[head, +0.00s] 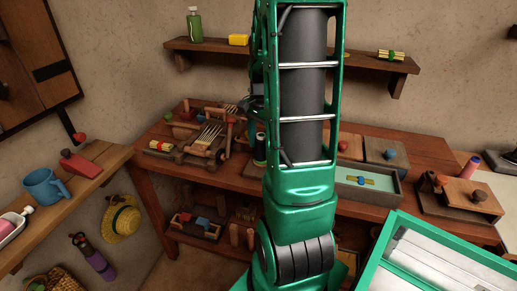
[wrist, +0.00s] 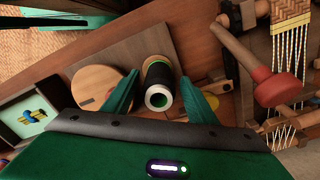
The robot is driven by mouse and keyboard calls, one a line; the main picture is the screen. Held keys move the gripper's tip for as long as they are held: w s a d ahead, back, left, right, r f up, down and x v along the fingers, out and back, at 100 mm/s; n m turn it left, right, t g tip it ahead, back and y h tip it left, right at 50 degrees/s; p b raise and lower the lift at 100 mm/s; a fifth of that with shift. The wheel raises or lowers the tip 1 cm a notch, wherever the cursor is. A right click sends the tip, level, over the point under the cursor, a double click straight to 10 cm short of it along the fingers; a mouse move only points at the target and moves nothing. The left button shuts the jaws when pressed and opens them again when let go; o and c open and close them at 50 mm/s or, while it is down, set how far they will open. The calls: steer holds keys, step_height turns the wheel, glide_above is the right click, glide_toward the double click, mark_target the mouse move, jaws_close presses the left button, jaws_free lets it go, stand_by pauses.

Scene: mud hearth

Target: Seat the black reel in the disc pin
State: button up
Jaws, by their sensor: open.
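The black reel (wrist: 158,82), with a pale ring-shaped end and a green core, stands between the two fingers of my open gripper (wrist: 159,72) in the wrist view. I cannot tell whether either finger touches it. In the head view the reel (head: 260,150) shows just left of my arm on the workbench. In the wrist view a round pale wooden disc (wrist: 98,88) with a dark slot lies left of the reel on a brown board. I cannot make out a pin on it; my left finger covers part of its edge.
Right of the reel are a red-headed wooden mallet-like tool (wrist: 268,84) and a small loom (wrist: 292,25). A grey tray (head: 367,181) with a blue-yellow bundle lies right of my arm.

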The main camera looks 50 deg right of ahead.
steer(key=shift+f, duration=0.95)
steer(key=c, duration=1.2)
